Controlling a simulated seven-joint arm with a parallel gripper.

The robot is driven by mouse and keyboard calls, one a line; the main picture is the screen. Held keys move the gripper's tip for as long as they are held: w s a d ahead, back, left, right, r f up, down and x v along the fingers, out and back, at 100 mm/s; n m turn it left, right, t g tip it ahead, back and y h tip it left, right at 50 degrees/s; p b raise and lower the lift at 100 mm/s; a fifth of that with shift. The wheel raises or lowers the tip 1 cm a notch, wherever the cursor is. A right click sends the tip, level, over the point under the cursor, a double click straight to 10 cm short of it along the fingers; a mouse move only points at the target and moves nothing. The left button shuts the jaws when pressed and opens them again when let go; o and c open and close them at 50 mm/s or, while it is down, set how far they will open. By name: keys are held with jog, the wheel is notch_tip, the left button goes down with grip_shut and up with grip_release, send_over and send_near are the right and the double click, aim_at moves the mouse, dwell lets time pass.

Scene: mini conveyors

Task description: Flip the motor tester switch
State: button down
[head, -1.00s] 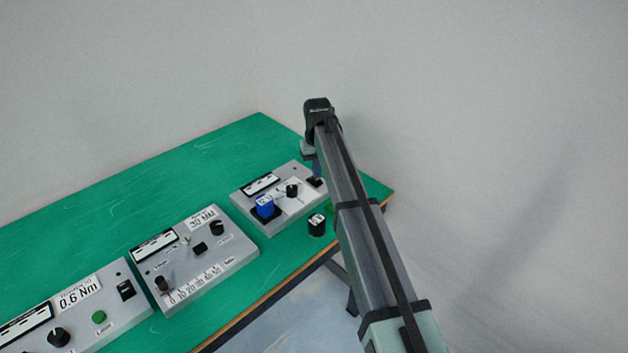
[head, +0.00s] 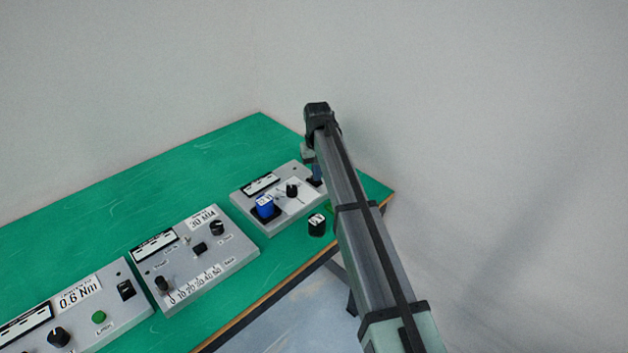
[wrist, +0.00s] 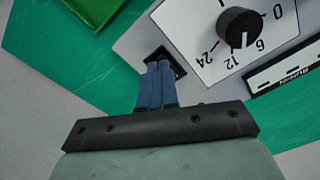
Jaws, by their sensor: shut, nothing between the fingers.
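The tester box (head: 243,203) is the grey box at the right end of the bench. It has a white dial plate with a black knob (head: 292,190), marked 0, 6, 12 and 24 in the wrist view (wrist: 239,26). Its small black switch (wrist: 180,69) is by the box's corner, largely covered by my fingers in the wrist view. My gripper (head: 317,177) is shut and empty, its blue fingers pointing down at the switch. In the wrist view its fingertips (wrist: 159,64) overlap the switch. I cannot tell if they touch it.
A blue part (head: 265,207) stands in a black holder on the tester box. A black labelled block (head: 317,225) lies near the bench's front edge. Two more grey boxes (head: 245,262) (head: 142,308) stand to the left. The green bench (head: 190,170) behind is clear.

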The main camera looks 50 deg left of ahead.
jog(key=shift+f, duration=0.35)
jog(key=shift+r, duration=0.15)
jog(key=shift+r, duration=3.4)
jog(key=shift+d, duration=0.1)
